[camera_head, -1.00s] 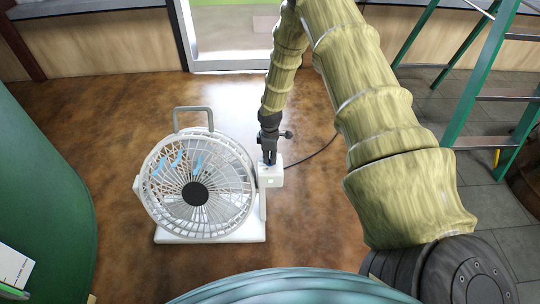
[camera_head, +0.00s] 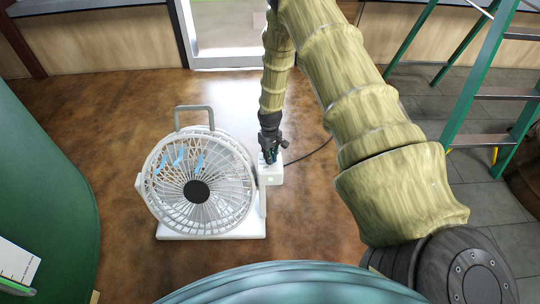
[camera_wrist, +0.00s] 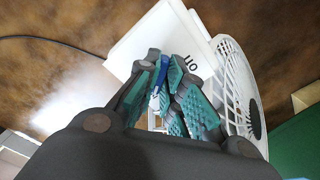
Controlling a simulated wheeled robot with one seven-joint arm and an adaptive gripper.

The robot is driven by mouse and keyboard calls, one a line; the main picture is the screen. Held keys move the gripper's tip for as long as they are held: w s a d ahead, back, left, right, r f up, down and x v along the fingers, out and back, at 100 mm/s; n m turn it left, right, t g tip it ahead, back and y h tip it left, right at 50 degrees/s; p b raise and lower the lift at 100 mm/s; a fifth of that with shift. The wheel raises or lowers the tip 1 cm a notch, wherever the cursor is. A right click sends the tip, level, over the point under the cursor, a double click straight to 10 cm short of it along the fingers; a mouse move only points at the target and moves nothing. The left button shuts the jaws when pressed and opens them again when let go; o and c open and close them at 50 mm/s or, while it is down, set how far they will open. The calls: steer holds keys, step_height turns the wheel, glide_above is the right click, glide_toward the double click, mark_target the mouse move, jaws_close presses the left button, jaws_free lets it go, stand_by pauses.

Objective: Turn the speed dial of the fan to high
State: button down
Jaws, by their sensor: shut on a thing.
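The white fan (camera_head: 205,185) stands on the brown floor with its round grille facing me. Its white control box (camera_head: 270,174) is fixed at its right side; in the wrist view the box (camera_wrist: 135,42) carries dark marks that look like "110". My gripper (camera_head: 269,158) reaches down onto the top of this box. In the wrist view its teal-padded fingers (camera_wrist: 170,88) are closed around a small dial with a blue part (camera_wrist: 163,73). The fingers hide most of the dial, so I cannot tell its setting.
A dark cord (camera_head: 310,151) runs from the box to the right. A green ladder (camera_head: 470,95) stands at the right, and a large green rounded object (camera_head: 40,180) at the left. Brown floor is clear around the fan.

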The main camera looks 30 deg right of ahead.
steer(key=shift+m, duration=0.5)
steer(key=c, duration=1.5)
jaws_free()
steer(key=shift+c, duration=0.2)
step_height(320, 180, up, 12)
